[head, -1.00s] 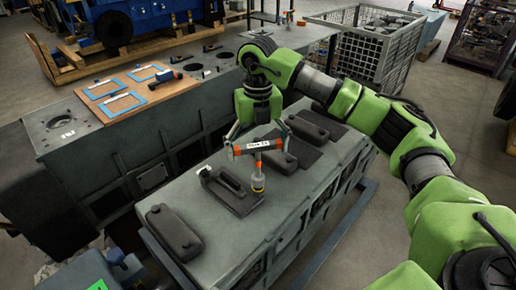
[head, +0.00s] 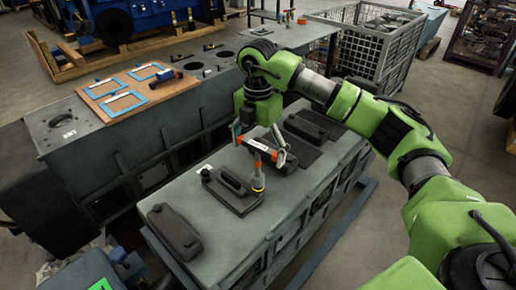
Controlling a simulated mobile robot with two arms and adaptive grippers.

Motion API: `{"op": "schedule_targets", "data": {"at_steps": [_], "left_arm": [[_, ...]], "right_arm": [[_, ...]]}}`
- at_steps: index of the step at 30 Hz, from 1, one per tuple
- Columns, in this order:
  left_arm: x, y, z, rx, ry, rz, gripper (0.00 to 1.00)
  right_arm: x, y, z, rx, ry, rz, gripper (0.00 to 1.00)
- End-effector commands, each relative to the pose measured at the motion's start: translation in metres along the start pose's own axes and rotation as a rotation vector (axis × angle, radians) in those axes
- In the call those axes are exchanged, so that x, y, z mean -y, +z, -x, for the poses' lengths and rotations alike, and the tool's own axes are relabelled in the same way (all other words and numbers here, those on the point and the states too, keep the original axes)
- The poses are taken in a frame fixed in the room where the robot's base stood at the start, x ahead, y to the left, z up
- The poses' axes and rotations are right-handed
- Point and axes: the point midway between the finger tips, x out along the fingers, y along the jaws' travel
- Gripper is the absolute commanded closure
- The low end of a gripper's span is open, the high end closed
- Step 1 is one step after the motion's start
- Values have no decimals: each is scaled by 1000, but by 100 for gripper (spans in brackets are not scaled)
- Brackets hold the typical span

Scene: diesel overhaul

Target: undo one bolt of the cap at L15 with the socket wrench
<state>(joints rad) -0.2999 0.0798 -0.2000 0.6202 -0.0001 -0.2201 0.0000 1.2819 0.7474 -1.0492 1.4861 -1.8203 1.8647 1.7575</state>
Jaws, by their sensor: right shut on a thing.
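The socket wrench (head: 262,150) is a T shape with an orange bar and a shaft pointing down to a yellow-banded socket (head: 258,183). My right gripper (head: 259,143) is shut on its bar from above. The socket end is at the right edge of a dark cap (head: 231,182) with a raised handle-like middle. I cannot tell whether it sits on a bolt; the bolt is hidden. A small white tag (head: 205,172) lies at that cap's left corner, too small to read. My left gripper is not in view.
Other dark covers lie on the grey block (head: 205,240), one near the front (head: 174,231) and one behind the wrench (head: 306,128). A bench with a brown board (head: 126,91) stands behind left. A wire crate (head: 375,45) stands at the back.

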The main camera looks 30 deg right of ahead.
Motion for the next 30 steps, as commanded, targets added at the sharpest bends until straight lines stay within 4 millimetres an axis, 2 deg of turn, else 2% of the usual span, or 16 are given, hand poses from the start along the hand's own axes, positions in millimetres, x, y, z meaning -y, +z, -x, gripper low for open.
{"op": "schedule_targets", "data": {"at_steps": [7,16,26,30], "left_arm": [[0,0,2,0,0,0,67],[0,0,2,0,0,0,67],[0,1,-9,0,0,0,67],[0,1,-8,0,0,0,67]], "right_arm": [[0,0,1,0,1,-122,49],[0,0,0,0,1,-124,49],[0,0,-16,-1,2,-123,49],[0,0,-15,0,2,-98,49]]}}
